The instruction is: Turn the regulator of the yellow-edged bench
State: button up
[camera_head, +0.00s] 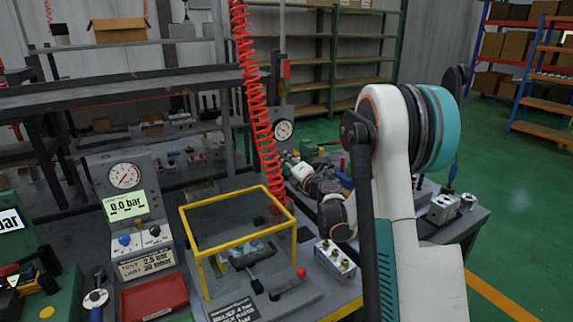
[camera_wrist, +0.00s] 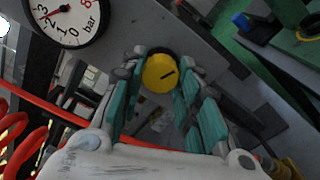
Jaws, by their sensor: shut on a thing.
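In the head view my gripper (camera_head: 292,164) reaches to the foot of the upright gauge panel, and the knob is hidden there. The panel's round gauge (camera_head: 283,130) also shows in the wrist view (camera_wrist: 66,14), its red needle near the 3. The bench's yellow edge (camera_head: 345,309) shows at its front.
A red coiled hose (camera_head: 262,110) hangs just left of my gripper and also crosses the wrist view's left side. A yellow-framed clear box (camera_head: 205,268), a red tray (camera_head: 153,298) and a valve block (camera_head: 335,260) stand on the bench. Green floor (camera_head: 515,220) lies open at right.

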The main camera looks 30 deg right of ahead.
dwell(0.4)
jog(key=o, duration=1.1)
jog(key=shift+c, duration=0.2)
jog(key=shift+s, duration=0.1)
jog(key=s, duration=1.2)
jog(key=shift+d, duration=0.25)
jog(key=shift+w+r, duration=0.1)
